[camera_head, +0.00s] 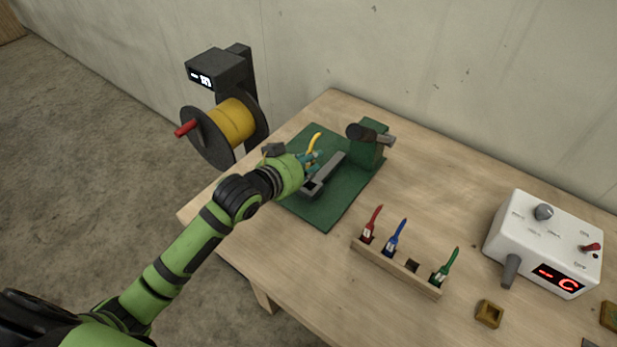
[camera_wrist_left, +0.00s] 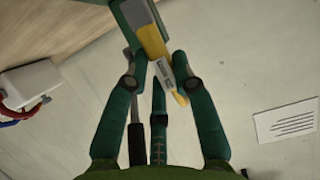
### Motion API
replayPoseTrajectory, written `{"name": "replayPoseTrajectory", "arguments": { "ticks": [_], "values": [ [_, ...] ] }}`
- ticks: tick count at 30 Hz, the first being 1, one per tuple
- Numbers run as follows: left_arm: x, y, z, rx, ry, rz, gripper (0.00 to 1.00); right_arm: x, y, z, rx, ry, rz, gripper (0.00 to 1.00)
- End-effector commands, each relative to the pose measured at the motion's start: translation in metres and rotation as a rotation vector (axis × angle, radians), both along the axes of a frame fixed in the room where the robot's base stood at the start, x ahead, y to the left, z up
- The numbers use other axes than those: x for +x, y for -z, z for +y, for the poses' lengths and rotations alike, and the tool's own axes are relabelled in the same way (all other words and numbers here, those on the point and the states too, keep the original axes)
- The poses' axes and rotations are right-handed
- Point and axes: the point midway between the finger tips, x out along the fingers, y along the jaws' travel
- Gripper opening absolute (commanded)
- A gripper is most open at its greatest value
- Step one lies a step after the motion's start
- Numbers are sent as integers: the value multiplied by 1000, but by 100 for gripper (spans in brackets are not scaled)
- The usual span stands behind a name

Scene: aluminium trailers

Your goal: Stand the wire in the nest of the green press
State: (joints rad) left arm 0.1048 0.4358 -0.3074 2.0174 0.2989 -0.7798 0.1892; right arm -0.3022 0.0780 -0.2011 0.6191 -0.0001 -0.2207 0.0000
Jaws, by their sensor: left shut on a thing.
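The yellow wire (camera_head: 315,141) is in my left gripper (camera_head: 308,163), which is shut on it and close above the green press's area. In the left wrist view the wire (camera_wrist_left: 151,40) carries a pale printed label, and the fingers of the left gripper (camera_wrist_left: 160,62) are around it. The green press (camera_head: 369,150) stands at the back right of its dark green base mat, with a black-ended lever. A grey channel piece (camera_head: 332,172) lies in front of it. The gripper partly hides this area, so I cannot tell whether the wire touches the nest. My right gripper is not in view.
A spool of yellow wire (camera_head: 232,122) hangs at the table's far left corner. A wooden rack (camera_head: 397,268) holds red, blue and green tools. A white control box (camera_head: 543,240) and small brown block (camera_head: 489,313) stand at right.

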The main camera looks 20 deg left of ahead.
Motion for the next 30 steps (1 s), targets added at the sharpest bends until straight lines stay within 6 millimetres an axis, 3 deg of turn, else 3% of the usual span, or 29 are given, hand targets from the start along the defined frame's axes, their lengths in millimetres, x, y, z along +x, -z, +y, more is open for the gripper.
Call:
{"name": "replayPoseTrajectory", "arguments": {
  "ticks": [13,26,27,30],
  "values": [
    [0,55,0,1,0,0,0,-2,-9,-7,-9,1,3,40],
    [0,64,0,1,1,-3,0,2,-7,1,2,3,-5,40],
    [0,64,0,1,1,-3,34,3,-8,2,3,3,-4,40],
    [0,63,0,1,1,-3,36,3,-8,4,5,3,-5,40]
  ]
}}
